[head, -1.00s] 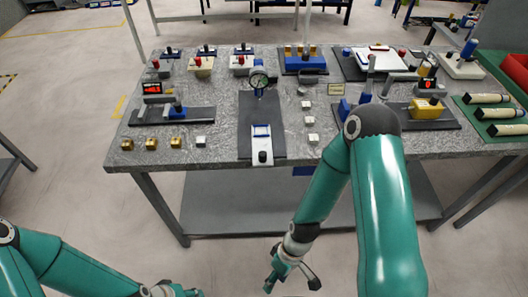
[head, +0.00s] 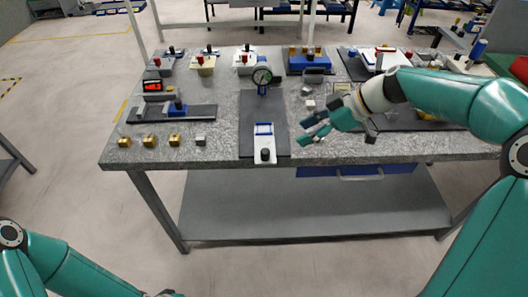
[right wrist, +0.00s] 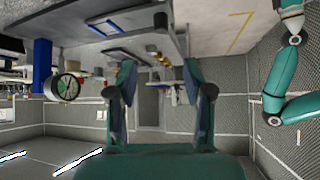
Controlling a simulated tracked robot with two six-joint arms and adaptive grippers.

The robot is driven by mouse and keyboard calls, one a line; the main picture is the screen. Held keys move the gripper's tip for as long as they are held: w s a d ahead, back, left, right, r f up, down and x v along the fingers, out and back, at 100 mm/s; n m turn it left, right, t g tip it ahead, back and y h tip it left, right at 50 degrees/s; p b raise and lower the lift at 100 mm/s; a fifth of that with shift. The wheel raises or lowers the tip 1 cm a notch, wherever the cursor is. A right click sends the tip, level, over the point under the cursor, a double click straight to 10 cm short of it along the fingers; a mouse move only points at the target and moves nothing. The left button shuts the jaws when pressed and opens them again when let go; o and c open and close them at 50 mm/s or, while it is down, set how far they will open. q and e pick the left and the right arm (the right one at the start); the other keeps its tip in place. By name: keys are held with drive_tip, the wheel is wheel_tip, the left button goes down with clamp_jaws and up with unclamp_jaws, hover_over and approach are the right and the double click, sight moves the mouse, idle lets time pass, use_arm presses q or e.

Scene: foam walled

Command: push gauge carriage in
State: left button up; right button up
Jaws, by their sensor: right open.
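My left gripper (head: 168,293) barely shows at the bottom edge.
Brass blocks (head: 149,141) and a grey block (head: 200,140) lie near the table's front left edge. Small grey blocks (head: 309,104) lie right of the dark plate. Floor in front of the table is clear.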

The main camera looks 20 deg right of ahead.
sight(268, 150)
drive_tip(key=p+x, duration=0.2)
drive_tip(key=x, duration=1.2)
drive_tip(key=shift+w+a+f, duration=0.1)
drive_tip(key=shift+w+f, duration=0.05)
drive_tip(key=shift+f, duration=0.05)
drive_tip(key=shift+c, duration=0.3)
clamp_jaws()
